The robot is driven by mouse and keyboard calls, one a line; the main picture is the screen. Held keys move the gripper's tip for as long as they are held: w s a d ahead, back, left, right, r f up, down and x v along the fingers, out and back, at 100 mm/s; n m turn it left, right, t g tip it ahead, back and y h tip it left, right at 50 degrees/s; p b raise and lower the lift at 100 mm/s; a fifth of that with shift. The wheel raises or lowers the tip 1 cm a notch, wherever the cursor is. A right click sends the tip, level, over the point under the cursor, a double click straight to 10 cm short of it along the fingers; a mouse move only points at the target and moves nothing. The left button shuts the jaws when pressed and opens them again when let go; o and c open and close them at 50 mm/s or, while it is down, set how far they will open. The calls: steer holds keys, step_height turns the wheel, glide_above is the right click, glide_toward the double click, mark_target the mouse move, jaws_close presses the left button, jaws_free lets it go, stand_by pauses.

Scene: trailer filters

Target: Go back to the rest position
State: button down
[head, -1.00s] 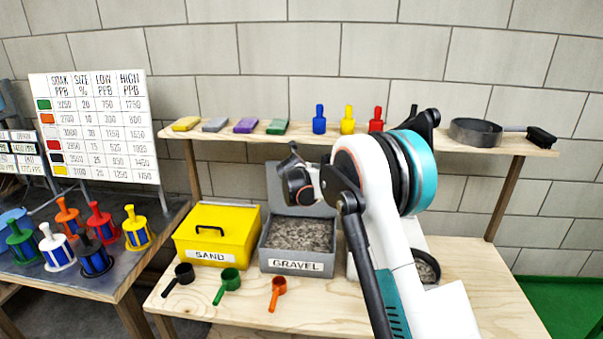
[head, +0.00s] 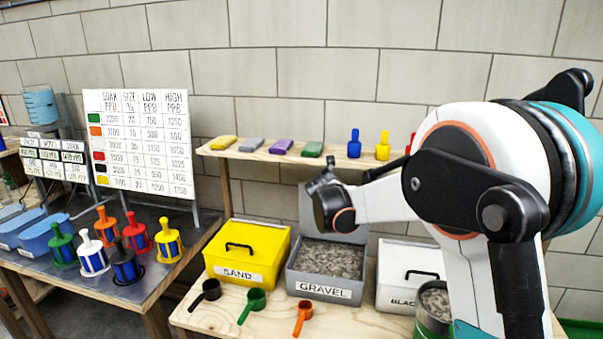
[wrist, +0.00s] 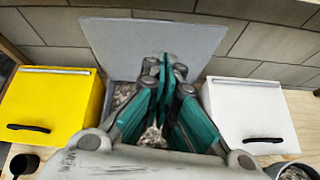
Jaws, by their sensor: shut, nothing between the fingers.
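My gripper (wrist: 166,68) shows in the wrist view with its teal fingers together and nothing between them. It points over the open gravel box (wrist: 122,95), whose grey lid stands raised behind the fingers. In the head view my arm fills the right side, bent with its wrist in front of the gravel box (head: 318,291); the fingers are hard to make out there.
The shut yellow sand box (head: 240,270) and white lidded box (head: 392,293) flank the gravel box. Black (head: 206,292), green (head: 253,303) and orange (head: 303,316) scoops lie in front. Several coloured filters stand on the left table, below a chart board (head: 140,140).

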steer(key=s+d+r+m+g+y+b, duration=0.1)
steer(key=s+d+r+m, duration=0.15)
steer(key=s+m, duration=0.75)
steer(key=s+d+r+m+g, duration=0.25)
steer(key=s+m, duration=0.25)
steer(key=s, duration=1)
steer(key=s+a+f+m+y+b, duration=0.1)
steer(key=s+f+m, duration=0.3)
steer(key=s+m, duration=0.3)
steer(key=s+a+f+m+y, duration=0.1)
steer(key=s+f+m, duration=0.3)
steer(key=s, duration=1.3)
steer(key=m+g, duration=0.1)
steer(key=m, duration=0.3)
steer(key=shift+s+f+m+y+b, duration=0.25)
steer(key=shift+m+y+b, duration=0.05)
steer(key=shift+y+b, duration=0.1)
